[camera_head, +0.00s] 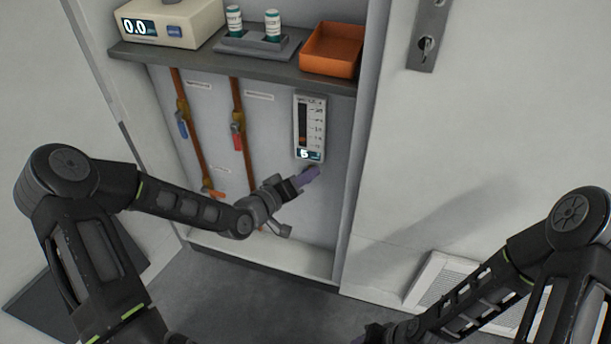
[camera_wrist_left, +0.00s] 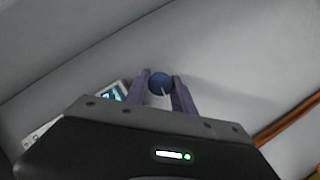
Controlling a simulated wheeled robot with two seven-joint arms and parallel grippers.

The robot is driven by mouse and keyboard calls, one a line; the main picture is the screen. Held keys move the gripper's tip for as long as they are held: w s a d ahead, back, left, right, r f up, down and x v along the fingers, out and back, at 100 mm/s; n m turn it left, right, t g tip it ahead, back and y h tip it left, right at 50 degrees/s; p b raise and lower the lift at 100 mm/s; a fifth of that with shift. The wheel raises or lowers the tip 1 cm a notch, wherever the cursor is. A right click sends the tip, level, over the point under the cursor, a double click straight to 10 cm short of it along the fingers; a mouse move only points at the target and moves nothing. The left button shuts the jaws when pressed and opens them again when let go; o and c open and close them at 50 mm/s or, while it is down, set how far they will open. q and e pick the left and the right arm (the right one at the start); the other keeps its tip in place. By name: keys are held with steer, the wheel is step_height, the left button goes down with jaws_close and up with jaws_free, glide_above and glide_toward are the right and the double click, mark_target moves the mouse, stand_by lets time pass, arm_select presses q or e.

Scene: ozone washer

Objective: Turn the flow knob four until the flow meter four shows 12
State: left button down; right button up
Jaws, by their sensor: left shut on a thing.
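The flow meter (camera_head: 309,128) is a white panel with a dark vertical scale on the back wall of the cabinet. Its small display appears to read 6. It also shows in part in the left wrist view (camera_wrist_left: 114,92). The round blue flow knob (camera_wrist_left: 160,83) sits between the purple fingers of my left gripper (camera_wrist_left: 160,92), which is shut on it. In the head view my left gripper (camera_head: 312,172) is just below the meter and hides the knob. My right gripper (camera_head: 374,334) is only partly in view at the bottom edge; its jaws cannot be made out.
A shelf (camera_head: 200,62) above holds a scale (camera_head: 170,20) reading 0.0, two bottles in a grey rack (camera_head: 258,46) and an orange tray (camera_head: 332,50). Orange pipes with a blue valve handle (camera_head: 183,125) and a red one (camera_head: 237,140) run left of the meter. The cabinet's side wall is close on the right.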

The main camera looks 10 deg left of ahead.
arm_select(q)
steer(key=shift+d+r+m+g+y, duration=0.15)
steer(key=shift+m+g+y, duration=0.15)
steer(key=shift+m+y, duration=0.55)
steer(key=m+y+b, duration=0.1)
steer(key=m+y, duration=0.1)
steer(key=m, duration=0.1)
steer(key=shift+d+m+y, duration=0.1)
steer(key=shift+m+y, duration=0.15)
steer(key=shift+m, duration=0.1)
steer(key=shift+m+y, duration=0.7)
steer(key=shift+m, duration=0.1)
steer(key=shift+m+y, duration=0.5)
steer(key=shift+m, duration=0.2)
steer(key=c, duration=1.1)
jaws_free()
